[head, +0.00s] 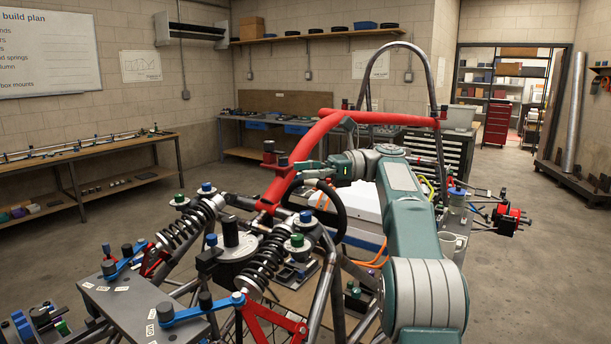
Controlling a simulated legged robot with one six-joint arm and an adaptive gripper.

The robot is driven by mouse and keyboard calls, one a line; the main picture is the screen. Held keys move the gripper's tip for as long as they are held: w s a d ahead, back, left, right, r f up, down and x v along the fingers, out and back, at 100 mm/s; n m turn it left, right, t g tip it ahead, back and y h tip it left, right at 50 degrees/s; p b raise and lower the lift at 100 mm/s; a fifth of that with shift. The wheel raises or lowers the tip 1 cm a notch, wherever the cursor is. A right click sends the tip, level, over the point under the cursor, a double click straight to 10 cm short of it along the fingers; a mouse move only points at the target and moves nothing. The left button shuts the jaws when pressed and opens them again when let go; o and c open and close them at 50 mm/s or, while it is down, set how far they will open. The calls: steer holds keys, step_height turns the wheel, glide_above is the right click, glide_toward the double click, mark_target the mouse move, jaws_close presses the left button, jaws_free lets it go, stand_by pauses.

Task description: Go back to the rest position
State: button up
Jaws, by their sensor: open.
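My teal and grey arm rises from the lower right and bends back to the left at its elbow. Its wrist carries a small green light. My dark gripper (310,169) is at the end of the wrist, close beside the red tube (303,150) of the chassis. It is open, and I see nothing held in it. Its fingertips are small and partly lost against the dark parts behind. I cannot tell whether it touches the tube.
The tube chassis with black coil springs (265,268) and a grey plate (135,305) fills the front. A drawer cabinet (466,147) stands behind my arm. A workbench (95,160) runs along the left wall. Open floor (130,225) lies between bench and chassis.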

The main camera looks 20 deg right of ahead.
steer(key=shift+a, duration=0.35)
steer(key=s+a+f+n+t+h, duration=0.2)
steer(key=s+a+f+n+h, duration=0.4)
steer(key=s+a+h, duration=0.6)
steer(key=s+d+f+n+t+h, duration=0.1)
steer(key=s+f+n+h, duration=0.5)
steer(key=s+f+n, duration=0.7)
steer(key=s+f, duration=0.5)
steer(key=s, duration=0.1)
steer(key=shift+s+t, duration=0.2)
steer(key=shift+t, duration=0.2)
